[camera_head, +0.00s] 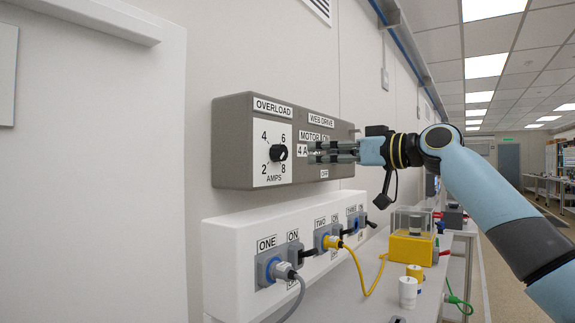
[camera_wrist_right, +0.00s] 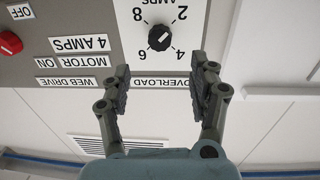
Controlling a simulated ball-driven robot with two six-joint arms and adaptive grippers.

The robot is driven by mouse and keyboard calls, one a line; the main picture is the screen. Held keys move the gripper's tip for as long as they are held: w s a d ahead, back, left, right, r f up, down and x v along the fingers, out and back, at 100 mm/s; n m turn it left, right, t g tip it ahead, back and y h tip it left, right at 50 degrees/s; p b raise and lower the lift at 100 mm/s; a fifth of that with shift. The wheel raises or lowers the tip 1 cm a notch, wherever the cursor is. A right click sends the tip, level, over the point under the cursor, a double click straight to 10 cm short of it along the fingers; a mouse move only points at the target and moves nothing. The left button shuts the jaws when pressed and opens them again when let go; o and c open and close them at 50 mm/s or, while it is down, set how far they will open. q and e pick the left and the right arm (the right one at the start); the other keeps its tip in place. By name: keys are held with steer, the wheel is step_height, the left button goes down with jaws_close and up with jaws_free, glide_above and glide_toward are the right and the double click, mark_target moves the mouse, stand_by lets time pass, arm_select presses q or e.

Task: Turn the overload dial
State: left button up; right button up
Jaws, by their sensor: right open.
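The overload dial (camera_head: 278,153) is a black round knob on a white plate marked 2, 4, 6 and 8 AMPS, at the left of a grey wall box. It also shows upside down in the right wrist view (camera_wrist_right: 161,38), where a pale mark on it seems to point toward the 2; this is hard to be sure of. My right gripper (camera_head: 314,152) is open and empty, to the right of the dial in the head view. In the wrist view its fingers (camera_wrist_right: 160,78) are spread, with the dial beyond their tips, apart from them. My left gripper is not in view.
The grey control box (camera_head: 232,152) carries labels WEB DRIVE, MOTOR ON and 4 AMPS; a red button (camera_wrist_right: 10,43) sits by OFF. Below is a white socket unit (camera_head: 228,268) with plugs and a yellow cable (camera_head: 362,284). A yellow clear-topped box (camera_head: 410,249) stands on the bench.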

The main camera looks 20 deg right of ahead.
mark_target(284, 152)
steer(key=x, duration=0.3)
steer(key=p+x, duration=0.1)
steer(key=x, duration=0.2)
steer(key=p+x, duration=0.1)
steer(key=x, duration=0.2)
steer(key=shift+w+a+r, duration=0.2)
steer(key=shift+w+r, duration=0.1)
steer(key=shift+r, duration=0.1)
steer(key=shift+w+a+f+p, duration=0.1)
steer(key=shift+w+a+p, duration=0.2)
steer(key=shift+w, duration=0.15)
steer(key=c, duration=1.2)
